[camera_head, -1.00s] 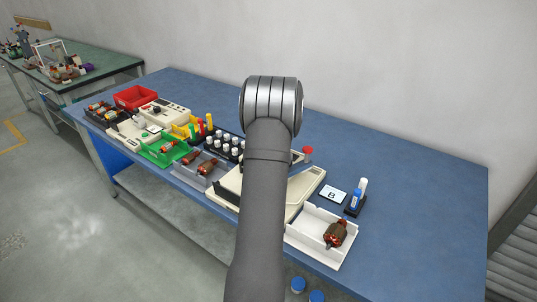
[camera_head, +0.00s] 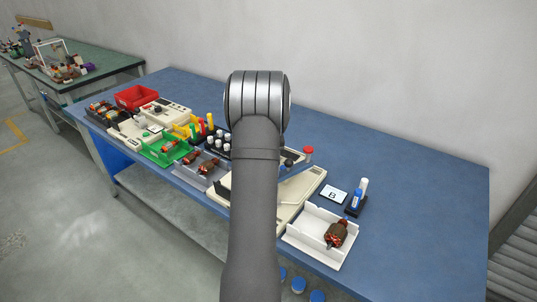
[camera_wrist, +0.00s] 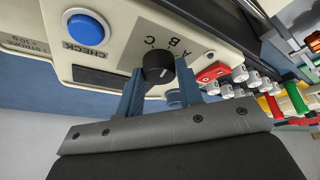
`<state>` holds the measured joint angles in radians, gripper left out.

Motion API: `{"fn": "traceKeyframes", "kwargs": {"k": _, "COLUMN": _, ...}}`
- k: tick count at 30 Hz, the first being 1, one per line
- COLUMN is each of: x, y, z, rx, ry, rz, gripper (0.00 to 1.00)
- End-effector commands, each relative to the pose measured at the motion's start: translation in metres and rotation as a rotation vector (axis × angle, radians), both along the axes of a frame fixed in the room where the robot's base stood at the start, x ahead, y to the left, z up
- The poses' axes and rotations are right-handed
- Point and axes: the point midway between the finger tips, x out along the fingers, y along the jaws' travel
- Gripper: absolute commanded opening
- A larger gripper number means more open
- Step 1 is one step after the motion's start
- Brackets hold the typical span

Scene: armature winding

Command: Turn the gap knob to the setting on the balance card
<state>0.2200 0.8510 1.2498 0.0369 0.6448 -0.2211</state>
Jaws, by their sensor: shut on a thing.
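The black gap knob (camera_wrist: 158,64) is on a cream machine panel (camera_wrist: 120,40) marked A, B, C in the wrist view. A small pale mark shows on the knob, but I cannot tell which letter it points at. My gripper (camera_wrist: 160,78) has its two blue fingers on either side of the knob and is shut on it. In the head view my arm hides the gripper and knob. The balance card (camera_head: 333,194), white with a letter B, lies on the blue bench right of the cream machine (camera_head: 300,200).
A blue CHECK button (camera_wrist: 86,27) is on the same panel. A white tray (camera_head: 305,240) with a copper-wound armature (camera_head: 336,234) stands at the front right. A holder with blue and white bottles (camera_head: 357,199) is near the card. The bench's back right is clear.

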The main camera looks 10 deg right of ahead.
Motion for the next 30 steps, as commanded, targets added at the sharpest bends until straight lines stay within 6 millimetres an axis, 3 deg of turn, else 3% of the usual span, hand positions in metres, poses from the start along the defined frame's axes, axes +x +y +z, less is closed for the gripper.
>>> {"fn": "traceKeyframes", "kwargs": {"k": 11, "x": 0.0002, "y": 0.0009, "z": -0.0003, "rx": -0.001, "ry": 0.000, "rz": -0.145, "gripper": 0.11}}
{"fn": "traceKeyframes", "kwargs": {"k": 26, "x": 0.0002, "y": 0.0008, "z": -0.0003, "rx": 0.000, "ry": 0.001, "rz": -0.163, "gripper": 0.11}}
{"fn": "traceKeyframes", "kwargs": {"k": 27, "x": 0.0002, "y": 0.0008, "z": -0.0003, "rx": 0.000, "ry": 0.001, "rz": -0.163, "gripper": 0.41}}
{"fn": "traceKeyframes", "kwargs": {"k": 30, "x": 0.0002, "y": 0.0009, "z": -0.0003, "rx": 0.000, "ry": 0.001, "rz": -0.163, "gripper": 0.55}}
